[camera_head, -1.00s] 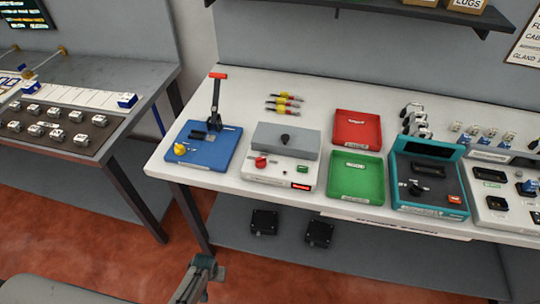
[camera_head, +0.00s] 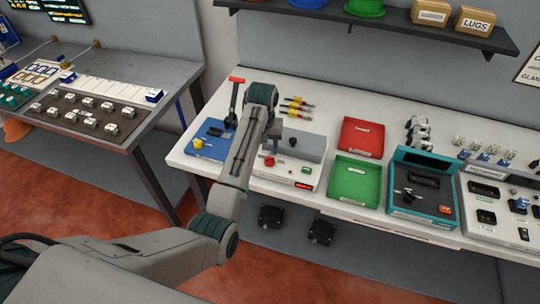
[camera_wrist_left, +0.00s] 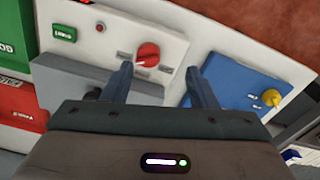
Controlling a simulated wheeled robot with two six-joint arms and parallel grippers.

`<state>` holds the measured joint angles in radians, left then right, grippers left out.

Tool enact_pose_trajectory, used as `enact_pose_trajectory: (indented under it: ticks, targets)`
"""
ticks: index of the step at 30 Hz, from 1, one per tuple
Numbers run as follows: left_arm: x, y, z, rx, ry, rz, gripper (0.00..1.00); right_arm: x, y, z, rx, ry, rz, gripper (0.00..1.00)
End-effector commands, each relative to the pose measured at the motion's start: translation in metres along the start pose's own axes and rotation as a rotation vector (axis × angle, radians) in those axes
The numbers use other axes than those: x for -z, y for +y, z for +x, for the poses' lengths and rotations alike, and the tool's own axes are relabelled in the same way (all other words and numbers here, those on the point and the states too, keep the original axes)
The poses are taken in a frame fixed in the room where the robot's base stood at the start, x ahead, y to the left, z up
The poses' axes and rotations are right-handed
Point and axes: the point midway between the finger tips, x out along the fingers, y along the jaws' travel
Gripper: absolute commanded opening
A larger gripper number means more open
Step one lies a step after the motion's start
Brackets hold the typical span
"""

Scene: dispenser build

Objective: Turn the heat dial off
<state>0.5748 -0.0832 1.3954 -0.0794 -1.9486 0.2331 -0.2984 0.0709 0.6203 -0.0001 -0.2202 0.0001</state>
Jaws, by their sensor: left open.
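A red dial (camera_head: 269,161) sits on the front panel of a white unit (camera_head: 286,181) with a grey cover. In the left wrist view the red dial (camera_wrist_left: 148,53) has a white pointer mark. My left gripper (camera_wrist_left: 160,68) points down over this unit, its fingers open and empty; the dial shows between and just beyond the fingertips. Whether they touch it I cannot tell. In the head view my left gripper (camera_head: 272,141) is partly hidden by its own wrist. My right gripper is not in view.
A blue unit with a yellow knob (camera_head: 197,143) and a red-handled lever (camera_head: 236,81) stands to the left. A green button (camera_wrist_left: 64,33) is on the white unit. Red (camera_head: 362,136) and green (camera_head: 357,183) trays and a teal unit (camera_head: 421,208) stand right.

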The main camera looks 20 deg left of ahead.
Motion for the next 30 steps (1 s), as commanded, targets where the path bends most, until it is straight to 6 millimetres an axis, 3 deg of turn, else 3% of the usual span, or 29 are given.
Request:
enact_pose_trajectory:
  ticks: [1, 3, 8, 14, 15, 18, 24, 30]
  targets:
    - [0.008, 0.006, -0.017, -0.001, -0.004, -0.002, 0.53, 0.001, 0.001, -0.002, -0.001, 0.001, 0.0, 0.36]
    - [0.014, 0.011, -0.029, 0.001, -0.014, -0.005, 0.53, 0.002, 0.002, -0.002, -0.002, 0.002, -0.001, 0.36]
    - [0.018, 0.015, -0.035, 0.003, -0.024, -0.009, 0.53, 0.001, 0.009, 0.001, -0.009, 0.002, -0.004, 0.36]
    - [0.016, 0.014, -0.003, 0.003, -0.026, -0.009, 0.53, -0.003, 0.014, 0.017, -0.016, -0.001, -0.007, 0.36]
    - [0.016, 0.014, -0.003, 0.004, -0.028, -0.009, 0.53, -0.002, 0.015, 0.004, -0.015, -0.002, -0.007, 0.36]
    - [0.015, 0.014, 0.016, 0.004, -0.028, -0.009, 0.53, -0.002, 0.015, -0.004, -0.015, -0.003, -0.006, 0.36]
    - [0.015, 0.014, 0.05, 0.003, -0.026, -0.009, 0.53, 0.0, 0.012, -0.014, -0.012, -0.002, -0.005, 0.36]
    - [0.015, 0.014, 0.067, 0.002, -0.024, -0.009, 0.53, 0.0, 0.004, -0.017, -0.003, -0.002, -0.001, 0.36]
